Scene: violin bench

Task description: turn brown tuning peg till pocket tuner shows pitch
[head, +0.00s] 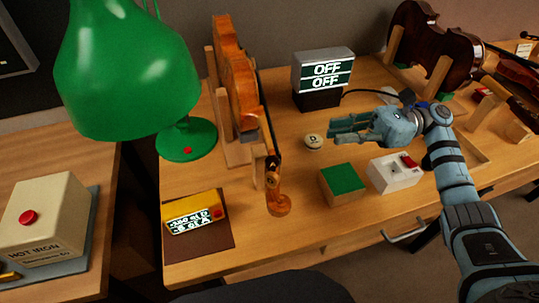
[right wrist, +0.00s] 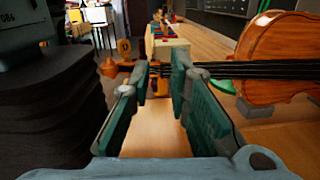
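An orange-brown violin (head: 237,80) sits in a wooden stand, its neck toward the bench's front edge. Its scroll and pegbox (head: 275,187) show in front; in the right wrist view the scroll end (right wrist: 108,68) lies left of the fingers. A round brown peg head (right wrist: 124,47) seems to stick up there; which peg it is I cannot tell. The yellow pocket tuner (head: 192,213) shows two lit lines, seemingly ending in D and A. My right gripper (head: 332,130) is open and empty, right of the violin neck, apart from it, fingers pointing left. My left gripper is not in view.
A green lamp (head: 130,75) overhangs the left. A display box (head: 322,78) reads OFF twice. A round D piece (head: 313,141), a green-topped block (head: 342,184) and a white switch box (head: 394,173) stand near my right gripper. A dark violin (head: 430,45) rests at back right.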

